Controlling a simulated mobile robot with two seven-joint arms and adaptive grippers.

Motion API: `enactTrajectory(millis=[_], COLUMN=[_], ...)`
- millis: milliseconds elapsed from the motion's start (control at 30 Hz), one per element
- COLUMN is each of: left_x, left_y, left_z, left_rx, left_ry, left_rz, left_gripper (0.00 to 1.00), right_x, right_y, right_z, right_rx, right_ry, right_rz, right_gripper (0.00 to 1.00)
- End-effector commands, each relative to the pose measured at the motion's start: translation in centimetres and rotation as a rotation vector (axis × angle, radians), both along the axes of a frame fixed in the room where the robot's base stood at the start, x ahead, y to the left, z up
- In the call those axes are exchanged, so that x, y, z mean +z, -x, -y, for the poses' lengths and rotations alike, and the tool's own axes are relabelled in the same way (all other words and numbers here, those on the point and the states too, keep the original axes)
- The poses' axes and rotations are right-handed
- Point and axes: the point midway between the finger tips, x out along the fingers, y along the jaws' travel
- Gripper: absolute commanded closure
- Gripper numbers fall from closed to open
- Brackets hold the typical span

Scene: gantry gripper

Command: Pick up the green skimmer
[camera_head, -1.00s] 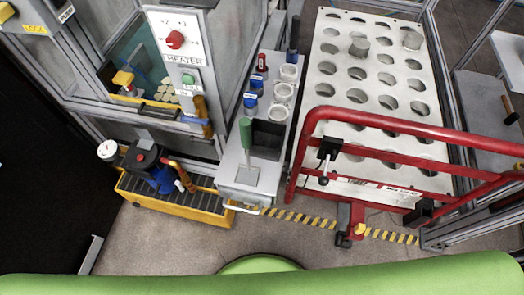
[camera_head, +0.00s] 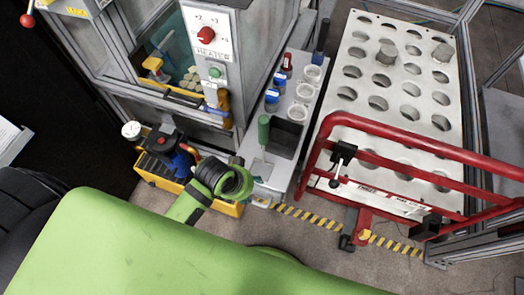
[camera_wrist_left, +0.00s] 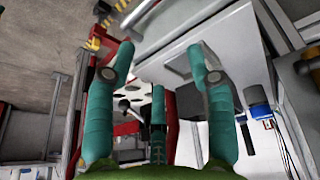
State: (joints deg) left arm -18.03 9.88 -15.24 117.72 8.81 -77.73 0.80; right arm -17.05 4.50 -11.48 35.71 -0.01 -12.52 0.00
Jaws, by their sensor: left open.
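The green skimmer (camera_head: 263,131) has a green handle and a flat grey head. In the head view it lies on the grey bench, its handle towards the back and its head near the bench's front end. My left gripper (camera_head: 222,182) is in front of and left of the skimmer's head, apart from the handle. In the left wrist view its teal fingers (camera_wrist_left: 162,66) are spread apart with nothing held between them. I cannot clearly make out the skimmer in that view. My right gripper is not in view.
Blue-topped bottles (camera_head: 272,98) and white cups (camera_head: 304,91) stand behind the skimmer. A yellow tray (camera_head: 155,180) with tools is on the left. A red rail (camera_head: 400,147) and a perforated plate (camera_head: 345,60) bound the right side.

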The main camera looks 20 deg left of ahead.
Motion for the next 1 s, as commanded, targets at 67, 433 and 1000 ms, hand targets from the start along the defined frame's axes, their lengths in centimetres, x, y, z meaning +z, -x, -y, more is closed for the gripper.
enactTrajectory(millis=[67,433,1000], left_x=[1.8,8.6,19.3], left_y=[-1.8,-6.8,-11.0], left_z=[1.7,7.9,2.8], left_rx=[-0.061,-0.363,-0.711], left_ry=[0.028,0.081,-0.244], left_rz=[0.018,0.035,-0.187], left_gripper=[0.46,0.46,0.46], right_x=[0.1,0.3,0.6], right_y=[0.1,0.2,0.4], right_z=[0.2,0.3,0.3], right_rx=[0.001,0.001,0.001], right_ry=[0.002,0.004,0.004], right_rz=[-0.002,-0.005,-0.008], right_gripper=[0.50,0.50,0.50])
